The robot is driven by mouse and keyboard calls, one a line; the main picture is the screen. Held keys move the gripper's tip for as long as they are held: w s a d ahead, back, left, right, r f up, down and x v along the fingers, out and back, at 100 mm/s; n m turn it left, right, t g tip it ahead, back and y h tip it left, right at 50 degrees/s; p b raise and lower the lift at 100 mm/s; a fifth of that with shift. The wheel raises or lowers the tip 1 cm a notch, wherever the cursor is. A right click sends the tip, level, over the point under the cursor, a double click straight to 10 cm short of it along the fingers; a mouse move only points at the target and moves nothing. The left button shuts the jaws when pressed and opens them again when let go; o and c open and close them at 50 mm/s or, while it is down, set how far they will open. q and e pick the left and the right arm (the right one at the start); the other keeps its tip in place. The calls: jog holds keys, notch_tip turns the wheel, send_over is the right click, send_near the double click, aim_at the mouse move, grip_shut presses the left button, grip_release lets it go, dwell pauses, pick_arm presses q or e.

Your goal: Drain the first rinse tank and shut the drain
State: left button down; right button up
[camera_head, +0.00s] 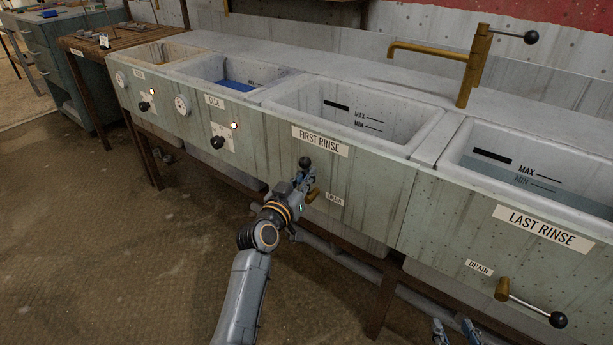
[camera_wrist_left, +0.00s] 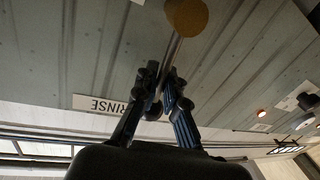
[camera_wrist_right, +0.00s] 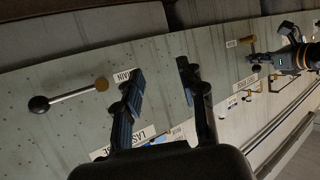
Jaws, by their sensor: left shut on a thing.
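The first rinse tank (camera_head: 289,100) is the pale basin in the middle of the head view. No water shows on its visible walls, where the MAX and MIN marks are; its floor is partly hidden. Its drain lever has a brass hub (camera_head: 313,195), a thin rod (camera_wrist_left: 172,52) and a black knob (camera_head: 305,162). The knob stands above the hub, so the lever points up. My left gripper (camera_head: 301,176) is shut on the drain lever near the knob end. My right gripper (camera_wrist_right: 156,70) is open and empty, low in front of the last rinse panel.
The last rinse tank (camera_head: 455,146) on the right holds grey-blue water near its MIN mark. Its own drain lever (camera_head: 530,303) points right. A brass tap (camera_head: 470,70) stands behind the tanks. Dye tanks with black knobs are at left. The floor (camera_head: 120,260) in front is clear.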

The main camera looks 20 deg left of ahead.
pick_arm(q)
jog(key=w+a+f+n+g+h+p, duration=0.2)
jog(key=a+f+n+p, duration=0.3)
jog(key=n, duration=0.9)
jog(key=shift+a+f+n+g, duration=0.35)
jog(key=shift+f+g, duration=0.15)
jog(key=shift+f, duration=0.5)
pick_arm(e)
jog(key=s+d+f+g+h, duration=0.1)
jog(key=s+d+f+g, duration=0.1)
jog(key=s+f+g, duration=0.2)
jog(key=s+d+f+g+h, duration=0.1)
jog(key=s+d+f+g, duration=0.2)
jog(key=s, duration=0.7)
jog(key=shift+s+d+f+m+g+h, duration=0.15)
jog(key=shift+s+f+m+g+h, duration=0.25)
jog(key=shift+g, duration=1)
pick_arm(q)
jog(key=shift+s, duration=0.1)
pick_arm(e)
jog(key=shift+f, duration=0.1)
pick_arm(q)
jog(key=c, duration=1.4)
grip_release()
jog(key=shift+r, duration=0.1)
pick_arm(e)
jog(key=shift+w, duration=0.1)
